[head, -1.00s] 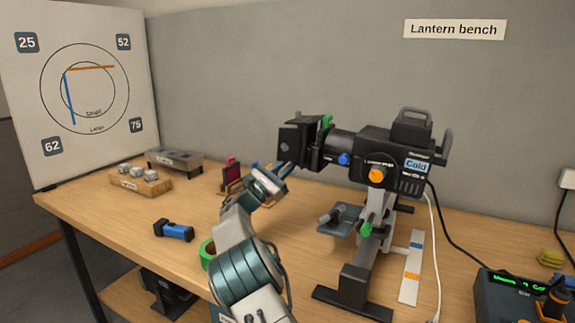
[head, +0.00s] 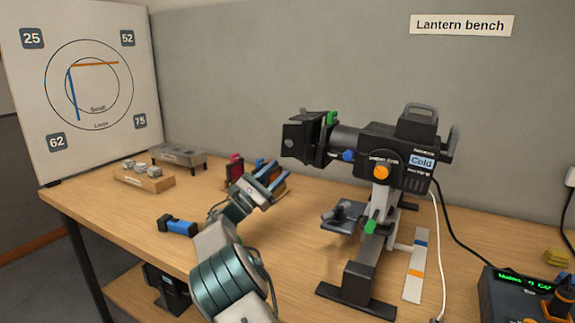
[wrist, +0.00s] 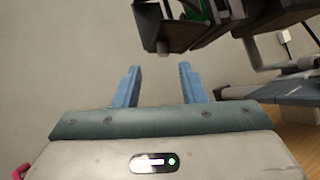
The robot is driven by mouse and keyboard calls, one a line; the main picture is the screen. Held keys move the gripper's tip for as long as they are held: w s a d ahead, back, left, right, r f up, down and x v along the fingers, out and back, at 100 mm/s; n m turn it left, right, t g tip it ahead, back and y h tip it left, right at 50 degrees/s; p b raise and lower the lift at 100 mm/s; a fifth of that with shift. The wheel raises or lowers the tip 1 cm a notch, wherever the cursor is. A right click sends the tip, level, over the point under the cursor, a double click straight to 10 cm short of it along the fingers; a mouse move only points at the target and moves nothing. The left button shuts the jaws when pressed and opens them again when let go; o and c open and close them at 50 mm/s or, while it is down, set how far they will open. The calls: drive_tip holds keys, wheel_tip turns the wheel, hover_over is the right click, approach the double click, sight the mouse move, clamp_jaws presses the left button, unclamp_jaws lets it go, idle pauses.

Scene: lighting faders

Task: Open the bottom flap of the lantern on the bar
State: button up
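The black lantern (head: 393,150) is mounted on a stand on the bench. Its front end carries black flaps (head: 308,137) that face left. The bottom flap cannot be told apart clearly from the others. In the wrist view, a dark flap part (wrist: 165,25) hangs above and beyond my fingertips. My gripper (head: 271,178) is left of and below the flaps, apart from them. In the wrist view my gripper (wrist: 156,85) shows two blue fingers spread apart with nothing between them.
A blue flashlight (head: 178,226), a wooden block with grey pieces (head: 145,178) and framed colour filters (head: 235,170) lie on the left of the bench. A white chart (head: 85,90) stands behind. A control box (head: 510,297) is at right.

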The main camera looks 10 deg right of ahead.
drive_tip(key=s+a, duration=0.5)
drive_tip(key=a, duration=0.4)
drive_tip(key=shift+a+r, duration=0.15)
drive_tip(key=shift+a, duration=0.1)
